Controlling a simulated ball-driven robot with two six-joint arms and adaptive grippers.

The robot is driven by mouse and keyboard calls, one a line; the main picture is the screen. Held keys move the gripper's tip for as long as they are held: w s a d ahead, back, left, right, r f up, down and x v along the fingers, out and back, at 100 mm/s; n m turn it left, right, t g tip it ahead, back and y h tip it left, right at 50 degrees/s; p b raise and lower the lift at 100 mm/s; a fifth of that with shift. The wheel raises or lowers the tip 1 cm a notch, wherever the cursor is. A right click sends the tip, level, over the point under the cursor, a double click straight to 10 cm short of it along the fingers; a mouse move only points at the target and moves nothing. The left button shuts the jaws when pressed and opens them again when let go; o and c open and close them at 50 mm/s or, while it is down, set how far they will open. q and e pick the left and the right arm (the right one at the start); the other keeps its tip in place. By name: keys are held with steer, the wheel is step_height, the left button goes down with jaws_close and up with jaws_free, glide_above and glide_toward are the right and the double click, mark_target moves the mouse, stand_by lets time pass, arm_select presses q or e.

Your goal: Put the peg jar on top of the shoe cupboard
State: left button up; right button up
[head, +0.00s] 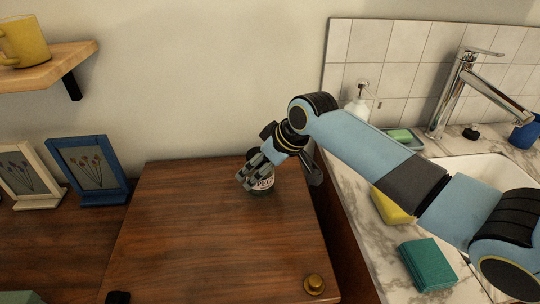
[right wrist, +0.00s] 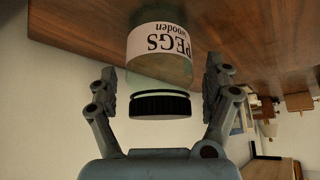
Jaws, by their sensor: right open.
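The peg jar (head: 263,184) is a greenish glass jar with a white "PEGS" label and a dark lid. It stands on a brown wooden cupboard top (head: 200,235), which appears to be the shoe cupboard, near its back edge. In the right wrist view the jar (right wrist: 160,62) appears upside down, its black ribbed lid toward my palm. My right gripper (head: 262,176) is open around the jar, with a finger on each side (right wrist: 162,82) and visible gaps between. In the head view the fingers partly hide the jar. My left gripper is not in view.
A brass knob-like object (head: 314,284) stands at the cupboard's front right. A marble counter (head: 345,215) with a sink, a yellow sponge (head: 391,206) and a teal box (head: 427,265) lies to the right. Picture frames (head: 90,170) stand left. The cupboard's middle is clear.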

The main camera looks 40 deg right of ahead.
steer(key=p+v, duration=0.1)
steer(key=v, duration=1)
